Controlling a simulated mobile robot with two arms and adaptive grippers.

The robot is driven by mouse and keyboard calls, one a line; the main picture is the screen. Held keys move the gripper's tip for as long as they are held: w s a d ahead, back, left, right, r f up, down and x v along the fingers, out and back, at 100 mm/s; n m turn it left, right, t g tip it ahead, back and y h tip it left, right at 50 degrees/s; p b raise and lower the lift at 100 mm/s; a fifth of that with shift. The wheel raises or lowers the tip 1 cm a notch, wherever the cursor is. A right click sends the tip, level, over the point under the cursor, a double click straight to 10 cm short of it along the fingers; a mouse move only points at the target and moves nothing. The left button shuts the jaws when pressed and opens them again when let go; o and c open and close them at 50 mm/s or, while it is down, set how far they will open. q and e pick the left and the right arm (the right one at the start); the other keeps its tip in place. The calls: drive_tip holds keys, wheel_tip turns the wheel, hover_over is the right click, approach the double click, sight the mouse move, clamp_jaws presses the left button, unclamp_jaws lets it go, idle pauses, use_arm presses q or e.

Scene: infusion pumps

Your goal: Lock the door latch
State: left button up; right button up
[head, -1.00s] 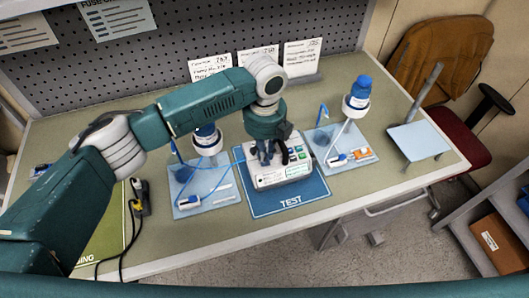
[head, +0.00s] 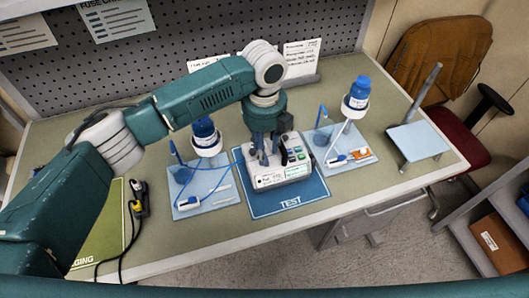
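The white infusion pump (head: 283,177) stands on the blue TEST mat (head: 290,203) in the middle of the bench. It has dark controls and a green-lit part at its upper right. My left gripper (head: 262,160) points down over the left part of the pump's top. Its dark fingers are at or just above the pump; I cannot tell whether they touch it or how far apart they are. The door latch cannot be made out and may be hidden by the gripper. My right gripper is not in view.
Light blue trays with blue-capped bottles on stands flank the mat: the left tray (head: 216,203) and the right tray (head: 367,145). A blue tube runs from the left tray to the pump. A barcode scanner (head: 138,200) lies at the left. A chair (head: 445,60) stands at the right.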

use_arm(q)
drive_tip(key=shift+r, duration=2.6)
drive_tip(key=shift+s+f, duration=0.1)
drive_tip(key=shift+f, duration=0.05)
